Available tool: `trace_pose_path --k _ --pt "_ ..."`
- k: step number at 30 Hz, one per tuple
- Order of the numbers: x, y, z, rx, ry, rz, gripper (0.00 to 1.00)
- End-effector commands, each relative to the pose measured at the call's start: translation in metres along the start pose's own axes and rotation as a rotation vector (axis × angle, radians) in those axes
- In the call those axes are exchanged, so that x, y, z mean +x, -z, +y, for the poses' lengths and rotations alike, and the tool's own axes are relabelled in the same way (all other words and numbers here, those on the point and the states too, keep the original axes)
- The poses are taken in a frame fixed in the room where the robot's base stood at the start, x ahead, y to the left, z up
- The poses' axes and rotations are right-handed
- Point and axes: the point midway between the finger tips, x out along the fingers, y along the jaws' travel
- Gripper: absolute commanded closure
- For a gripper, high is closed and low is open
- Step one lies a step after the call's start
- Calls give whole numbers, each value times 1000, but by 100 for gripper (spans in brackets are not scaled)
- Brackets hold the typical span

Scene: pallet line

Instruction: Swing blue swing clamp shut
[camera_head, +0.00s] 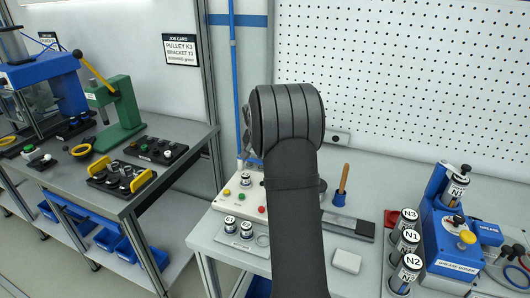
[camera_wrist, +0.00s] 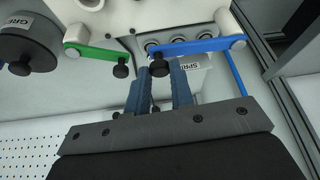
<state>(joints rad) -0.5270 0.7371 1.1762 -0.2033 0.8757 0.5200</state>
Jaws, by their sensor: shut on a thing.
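The blue swing clamp (camera_wrist: 205,46) shows in the wrist view as a blue bar running from a white pivot at the right to a black knob (camera_wrist: 160,66) at its left end. My gripper (camera_wrist: 160,78) has one blue-grey finger on each side of this knob and is shut on it. The bar lies across the front of several round grey parts. A green swing clamp (camera_wrist: 92,52) with its own black knob (camera_wrist: 121,70) is just left of my fingers. In the head view my arm hides the clamps and my gripper.
In the wrist view a white fixture (camera_wrist: 100,12) carries the clamps, and a dark grey cylinder (camera_wrist: 28,50) hangs at the left. In the head view, labelled canisters (camera_head: 405,243) and a blue grease station (camera_head: 450,235) stand at the right. A wooden-handled tool (camera_head: 342,185) stands beside my arm.

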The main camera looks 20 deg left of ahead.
Motion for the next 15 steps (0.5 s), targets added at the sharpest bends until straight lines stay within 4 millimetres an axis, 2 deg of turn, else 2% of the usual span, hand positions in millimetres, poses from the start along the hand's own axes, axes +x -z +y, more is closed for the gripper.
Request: trace_pose_path --k 15 --pt "-16 -41 -23 438 -185 0 100"
